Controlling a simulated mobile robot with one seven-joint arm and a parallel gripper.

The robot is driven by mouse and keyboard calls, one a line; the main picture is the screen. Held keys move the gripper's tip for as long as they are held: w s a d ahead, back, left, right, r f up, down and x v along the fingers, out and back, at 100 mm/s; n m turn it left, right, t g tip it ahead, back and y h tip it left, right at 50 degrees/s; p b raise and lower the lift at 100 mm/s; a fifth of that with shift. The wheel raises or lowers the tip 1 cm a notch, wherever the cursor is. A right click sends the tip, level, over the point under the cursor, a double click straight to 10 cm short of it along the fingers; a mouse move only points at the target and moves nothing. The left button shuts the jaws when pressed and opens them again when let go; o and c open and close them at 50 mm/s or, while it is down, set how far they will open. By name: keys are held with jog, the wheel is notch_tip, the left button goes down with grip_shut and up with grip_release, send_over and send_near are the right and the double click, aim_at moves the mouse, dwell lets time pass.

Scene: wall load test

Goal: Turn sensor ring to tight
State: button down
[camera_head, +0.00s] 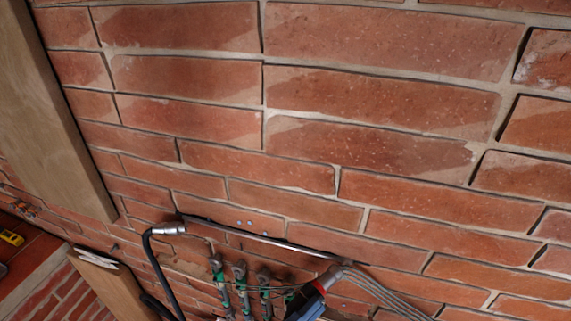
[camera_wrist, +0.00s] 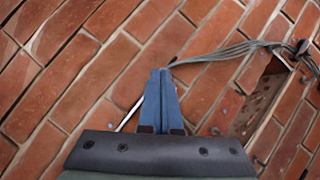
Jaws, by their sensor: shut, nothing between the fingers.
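My gripper (camera_wrist: 160,74) is in the wrist view, its two blue fingers together and empty, pointing at the brick wall. The fingertips appear close to the end of a grey cable bundle (camera_wrist: 225,52); I cannot tell whether they touch. A silver ringed connector (camera_head: 170,228) on a black hose is at the bar's left end. I cannot make out which part is the sensor ring or how tight it is.
Several green fittings (camera_head: 220,284) hang below the metal bar (camera_head: 265,237). Grey cables (camera_head: 375,290) run to the lower right. The upper brick wall (camera_head: 380,100) is clear.

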jog(key=shift+w+a+f+b, duration=0.15)
jog(key=shift+w+f+b, duration=0.05)
jog(key=shift+b, duration=0.2)
dwell(0.5)
jog(key=shift+d+f+b, duration=0.2)
jog(key=shift+f+b, duration=0.2)
jog(key=shift+s+d+r+p, duration=0.15)
jog(key=shift+s+r+p, duration=0.05)
jog(key=shift+s+p, duration=0.15)
jog(key=b+v, duration=0.1)
jog(key=v, duration=0.5)
dwell(0.4)
